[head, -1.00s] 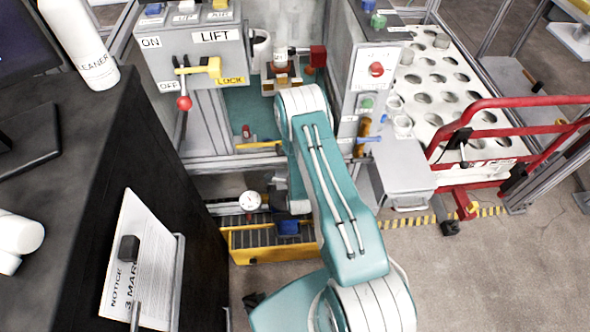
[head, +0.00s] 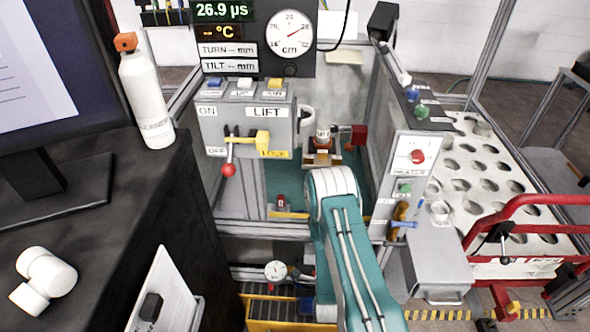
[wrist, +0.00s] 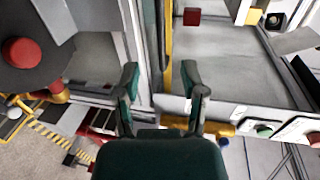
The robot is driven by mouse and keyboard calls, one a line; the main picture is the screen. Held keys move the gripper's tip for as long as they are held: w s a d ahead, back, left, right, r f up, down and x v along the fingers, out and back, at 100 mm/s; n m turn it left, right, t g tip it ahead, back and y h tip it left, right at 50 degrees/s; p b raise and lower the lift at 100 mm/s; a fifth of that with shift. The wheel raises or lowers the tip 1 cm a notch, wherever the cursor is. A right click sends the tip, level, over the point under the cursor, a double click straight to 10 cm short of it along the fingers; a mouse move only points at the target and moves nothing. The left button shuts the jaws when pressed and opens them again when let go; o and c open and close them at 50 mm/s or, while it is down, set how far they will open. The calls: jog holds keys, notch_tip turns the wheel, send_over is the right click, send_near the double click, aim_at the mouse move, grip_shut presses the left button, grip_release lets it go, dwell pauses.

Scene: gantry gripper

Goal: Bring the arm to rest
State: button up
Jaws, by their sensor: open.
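My arm shows in the head view as a teal and white link rising from the bottom edge to a rounded joint in front of the gantry cell. My gripper is not clearly visible there. In the wrist view my gripper (wrist: 160,80) has its two dark green fingers spread apart, with nothing between them. A yellow upright strip (wrist: 168,45) and grey frame parts lie beyond the gap. I cannot tell how far the fingers are from them.
The LIFT panel (head: 272,128) with its red-knobbed lever (head: 229,169) stands left of my arm. The heater panel (head: 413,160) stands right. A perforated white table (head: 468,170) and red rail (head: 535,200) lie farther right. A dark bench (head: 150,205) holds a white bottle (head: 146,95).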

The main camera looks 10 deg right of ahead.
jog(key=w+a+r+n+g+y, duration=0.2)
jog(key=w+r+n, duration=0.35)
jog(key=r, duration=0.75)
jog(key=a+r+n+g+y, duration=0.25)
jog(key=r+n, duration=0.25)
jog(key=r, duration=0.8)
jog(key=s+a+r+n+g, duration=0.1)
jog(key=s+r+n, duration=0.4)
jog(key=s, duration=0.8)
jog(key=s+a+r+n+g, duration=0.2)
jog(key=s+r+n, duration=0.4)
jog(key=s+r, duration=0.5)
jog(key=s+g, duration=0.1)
jog(key=s, duration=0.2)
jog(key=shift+s+a+g, duration=0.2)
jog(key=shift+a+g, duration=0.05)
jog(key=shift+g, duration=0.1)
